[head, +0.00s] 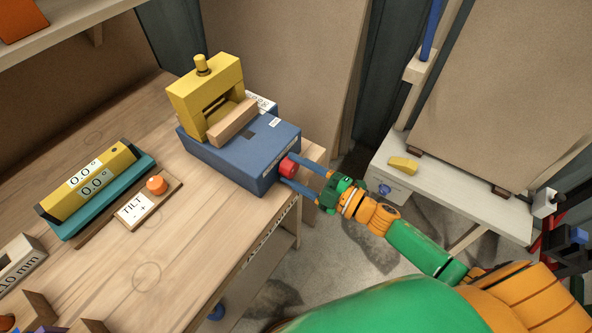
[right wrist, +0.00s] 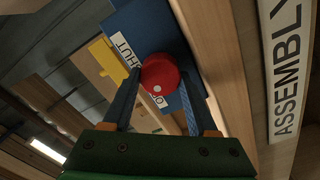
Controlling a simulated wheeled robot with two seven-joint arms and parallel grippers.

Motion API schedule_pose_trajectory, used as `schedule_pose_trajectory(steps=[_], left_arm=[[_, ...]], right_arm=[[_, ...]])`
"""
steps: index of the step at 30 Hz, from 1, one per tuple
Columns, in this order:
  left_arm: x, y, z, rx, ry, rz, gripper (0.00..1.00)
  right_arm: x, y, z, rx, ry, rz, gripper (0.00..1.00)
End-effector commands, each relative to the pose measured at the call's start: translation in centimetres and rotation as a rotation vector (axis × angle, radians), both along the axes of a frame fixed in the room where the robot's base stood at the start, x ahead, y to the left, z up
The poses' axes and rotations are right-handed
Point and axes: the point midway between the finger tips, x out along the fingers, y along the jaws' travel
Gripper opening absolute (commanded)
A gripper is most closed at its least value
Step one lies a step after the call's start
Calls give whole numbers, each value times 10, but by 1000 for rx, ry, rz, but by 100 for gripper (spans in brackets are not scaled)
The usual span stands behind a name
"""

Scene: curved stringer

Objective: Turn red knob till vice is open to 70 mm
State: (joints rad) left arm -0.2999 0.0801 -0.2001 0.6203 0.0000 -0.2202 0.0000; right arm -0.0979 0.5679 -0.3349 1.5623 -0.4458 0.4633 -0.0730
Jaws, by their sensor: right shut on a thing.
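The red knob (head: 288,167) sits on the right end face of the blue vice base (head: 240,151), near the bench's right corner. My right gripper (head: 287,170) is shut on the knob, its two blue fingers on either side of it. In the right wrist view the red knob (right wrist: 160,75) shows a white dot low on its face, with partly covered "SHUT" and "OP…" labels around it. A yellow frame (head: 206,92) stands on the blue base with a wooden block (head: 233,122) at its front. The jaw opening cannot be read. My left gripper is not in view.
A yellow display unit (head: 88,180) reading 0.0° stands on a teal base at left. A TILT board with an orange knob (head: 157,185) lies beside it. A pale side table (head: 450,190) with a yellow piece is at right. The front bench top is mostly clear.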

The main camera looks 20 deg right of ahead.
Motion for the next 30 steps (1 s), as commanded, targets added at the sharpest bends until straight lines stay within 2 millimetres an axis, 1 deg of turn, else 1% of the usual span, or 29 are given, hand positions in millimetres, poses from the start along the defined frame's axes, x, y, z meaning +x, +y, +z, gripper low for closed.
schedule_pose_trajectory(steps=[9,23,24,26,27,30], left_arm=[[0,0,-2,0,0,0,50],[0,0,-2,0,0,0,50],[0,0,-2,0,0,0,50],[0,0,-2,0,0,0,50],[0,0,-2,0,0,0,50],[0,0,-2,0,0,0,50]], right_arm=[[0,0,-1,-65,-48,-1,3],[0,0,-1,-72,-54,0,3],[0,0,-1,-72,-54,0,67],[0,0,-1,-71,-54,0,83],[0,0,-1,-71,-54,0,89],[0,0,-1,-71,-54,0,89]])
